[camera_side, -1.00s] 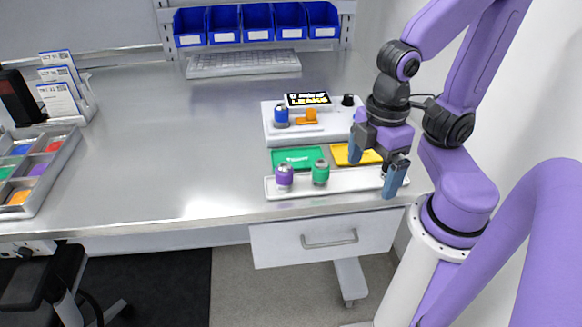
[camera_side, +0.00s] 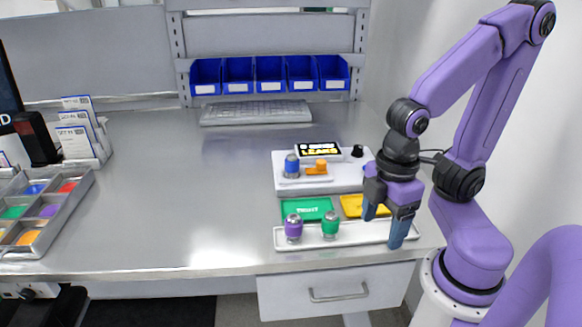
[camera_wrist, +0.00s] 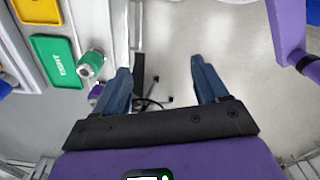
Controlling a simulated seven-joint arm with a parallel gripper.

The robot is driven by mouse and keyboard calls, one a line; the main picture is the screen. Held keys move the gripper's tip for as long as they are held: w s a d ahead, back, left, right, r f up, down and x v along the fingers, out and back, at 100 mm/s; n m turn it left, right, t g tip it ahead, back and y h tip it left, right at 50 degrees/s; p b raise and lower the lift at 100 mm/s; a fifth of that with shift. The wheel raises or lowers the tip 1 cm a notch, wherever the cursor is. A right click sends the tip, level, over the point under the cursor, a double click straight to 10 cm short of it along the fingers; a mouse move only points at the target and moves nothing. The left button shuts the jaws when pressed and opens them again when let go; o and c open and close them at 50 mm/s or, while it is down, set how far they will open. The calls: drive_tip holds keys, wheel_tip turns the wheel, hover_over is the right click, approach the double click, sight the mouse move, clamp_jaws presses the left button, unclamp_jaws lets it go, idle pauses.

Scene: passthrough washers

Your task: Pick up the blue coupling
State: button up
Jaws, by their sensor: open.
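The blue coupling (camera_side: 291,166), a small blue cylinder with a grey top, stands upright on the left part of a white fixture (camera_side: 345,180), beside an orange part (camera_side: 319,166). My gripper (camera_side: 384,228) is open and empty over the right end of the long white tray (camera_side: 264,240), in front and to the right of the blue coupling, well apart from it. A blue patch at the left edge of that view may be the coupling, but I cannot tell.
A purple coupling (camera_side: 293,228) and a green coupling (camera_side: 330,225) stand on the long tray. A green tray (camera_side: 296,207) and a yellow tray (camera_side: 352,206) lie between it and the fixture. Bare table (camera_side: 190,190) lies to the left.

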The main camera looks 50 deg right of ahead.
drive_tip(key=w+a+r+n, duration=0.15)
drive_tip(key=w+r, duration=0.25)
drive_tip(key=w, duration=0.6)
wheel_tip(320, 180, up, 5)
drive_tip(key=n, duration=0.3)
hover_over(292, 156)
drive_tip(key=shift+m, duration=0.35)
wheel_tip(292, 156, down, 17)
drive_tip(key=shift+f, duration=0.15)
drive_tip(key=c, duration=1.2)
